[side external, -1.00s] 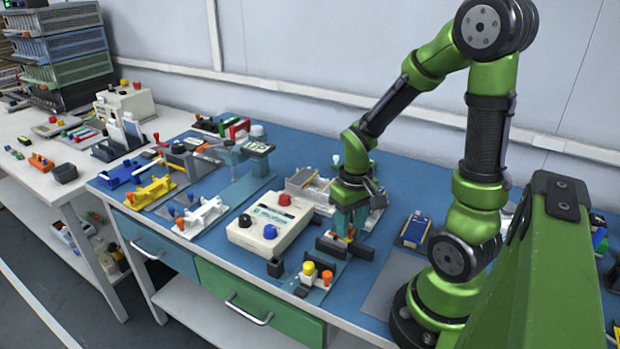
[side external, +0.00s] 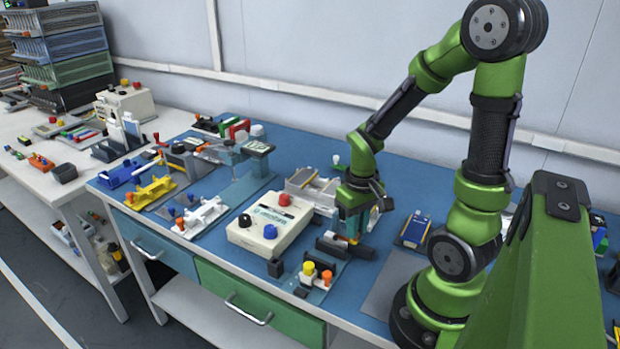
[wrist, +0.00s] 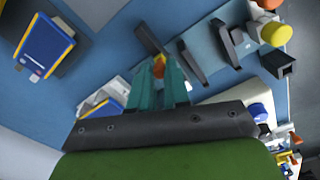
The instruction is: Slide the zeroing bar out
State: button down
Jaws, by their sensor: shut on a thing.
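My gripper (side external: 351,232) is over the front middle of the bench, fingers pointing down. In the wrist view its teal fingers (wrist: 158,82) are shut on a small orange-and-yellow piece (wrist: 159,67), which I take to be the grip of the zeroing bar. A dark bar-like part (wrist: 150,39) shows just beyond it; whether the two are joined is unclear. Dark upright blocks (wrist: 192,62) of a fixture stand to the right, on a blue-grey plate (wrist: 207,45). The fingers hide much of the held piece.
A cream control box (side external: 270,228) with red and blue knobs stands left of my gripper. Yellow and orange-red knobs (side external: 318,273) are at the bench front. A blue-and-yellow pouch cell (side external: 416,230) lies on a holder to the right. A grey mat (side external: 392,288) is bare.

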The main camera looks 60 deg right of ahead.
jog(key=shift+s, duration=0.85)
jog(key=c, duration=1.1)
grip_release()
notch_tip(320, 180, up, 17)
